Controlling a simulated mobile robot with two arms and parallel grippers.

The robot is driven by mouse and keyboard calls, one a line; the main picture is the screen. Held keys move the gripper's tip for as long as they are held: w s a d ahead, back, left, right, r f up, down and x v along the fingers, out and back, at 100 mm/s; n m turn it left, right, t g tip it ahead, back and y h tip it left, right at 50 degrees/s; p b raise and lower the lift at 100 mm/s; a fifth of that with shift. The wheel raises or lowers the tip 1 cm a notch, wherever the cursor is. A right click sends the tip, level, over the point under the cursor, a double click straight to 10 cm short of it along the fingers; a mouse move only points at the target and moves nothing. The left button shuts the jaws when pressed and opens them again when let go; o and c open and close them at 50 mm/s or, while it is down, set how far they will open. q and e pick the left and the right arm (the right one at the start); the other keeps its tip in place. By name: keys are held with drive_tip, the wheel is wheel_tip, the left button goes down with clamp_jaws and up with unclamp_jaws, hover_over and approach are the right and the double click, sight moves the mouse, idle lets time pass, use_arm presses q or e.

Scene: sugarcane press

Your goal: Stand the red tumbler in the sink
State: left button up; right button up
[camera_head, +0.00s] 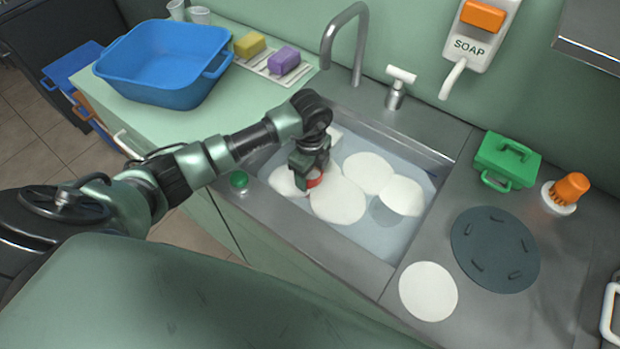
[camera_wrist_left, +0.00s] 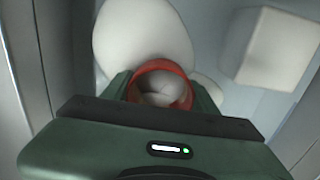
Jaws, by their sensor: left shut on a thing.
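The red tumbler (camera_wrist_left: 161,68) is between the fingers of my left gripper in the left wrist view. Its round rim faces that camera, and pale shapes show inside the rim. In the head view a small red part of the tumbler (camera_head: 315,182) shows below my left gripper (camera_head: 311,177), which is shut on it. The gripper is inside the sink (camera_head: 392,240), towards its left end. The gripper hides most of the tumbler, and I cannot tell whether its base touches the sink floor. My right gripper is not in view.
White plates (camera_head: 338,200) lie in the sink around the tumbler. A white block (camera_wrist_left: 268,48) is close by. A faucet (camera_head: 345,40) stands behind the sink. A blue basin (camera_head: 165,60) is on the left counter. A white plate (camera_head: 428,291) and dark round mat (camera_head: 495,250) lie at right.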

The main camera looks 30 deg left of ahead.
use_arm(q)
drive_tip(key=shift+f, duration=0.85)
drive_tip(key=shift+f, duration=0.15)
drive_tip(key=o, duration=1.4)
drive_tip(key=shift+c, duration=0.2)
